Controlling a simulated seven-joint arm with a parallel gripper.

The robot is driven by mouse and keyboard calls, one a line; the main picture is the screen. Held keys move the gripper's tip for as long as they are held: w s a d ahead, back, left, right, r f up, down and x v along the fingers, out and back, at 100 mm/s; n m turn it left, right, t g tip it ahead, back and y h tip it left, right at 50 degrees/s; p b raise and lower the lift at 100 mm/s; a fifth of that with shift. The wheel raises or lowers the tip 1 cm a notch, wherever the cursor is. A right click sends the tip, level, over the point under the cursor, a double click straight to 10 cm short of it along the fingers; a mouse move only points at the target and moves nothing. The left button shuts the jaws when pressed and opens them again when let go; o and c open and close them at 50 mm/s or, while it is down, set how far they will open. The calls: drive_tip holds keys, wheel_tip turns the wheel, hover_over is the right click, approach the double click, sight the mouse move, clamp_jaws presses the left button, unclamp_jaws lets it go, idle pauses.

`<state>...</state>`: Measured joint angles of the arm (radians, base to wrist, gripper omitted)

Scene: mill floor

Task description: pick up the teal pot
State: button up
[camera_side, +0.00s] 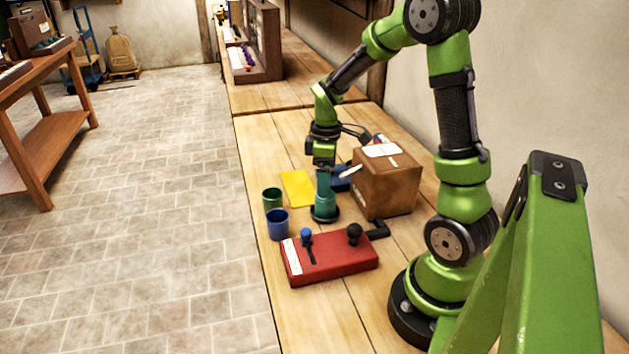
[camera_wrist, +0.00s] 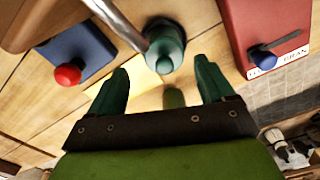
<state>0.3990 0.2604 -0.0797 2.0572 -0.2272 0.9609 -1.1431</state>
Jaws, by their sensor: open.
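The teal pot (camera_side: 272,200) is a small, dark green-teal open cup standing upright on the bench near its left edge, in the side view. A blue pot (camera_side: 278,226) stands close in front of it. My gripper (camera_side: 322,165) is open and empty, above and to the right of the teal pot, apart from it. It hangs in line with a teal fixture (camera_side: 324,207) on a dark round base. In the wrist view my open fingers (camera_wrist: 160,78) point towards this fixture (camera_wrist: 163,48). A dull green patch between the fingers cannot be made out clearly.
A red lever box (camera_side: 335,260) lies in front, with a yellow sheet (camera_side: 297,188) behind the fixture. A cardboard box (camera_side: 388,182) stands right. A metal handle (camera_wrist: 117,22) and blue box with red knob (camera_wrist: 70,50) are close by. Bench space left of the sheet is clear.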

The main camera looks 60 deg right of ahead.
sight(325, 205)
drive_tip(key=f, duration=0.4)
drive_tip(key=shift+s+a+f, duration=0.2)
drive_tip(key=shift+a+f, duration=0.05)
drive_tip(key=shift+f, duration=0.1)
drive_tip(key=shift+r, duration=0.1)
drive_tip(key=c, duration=1.5)
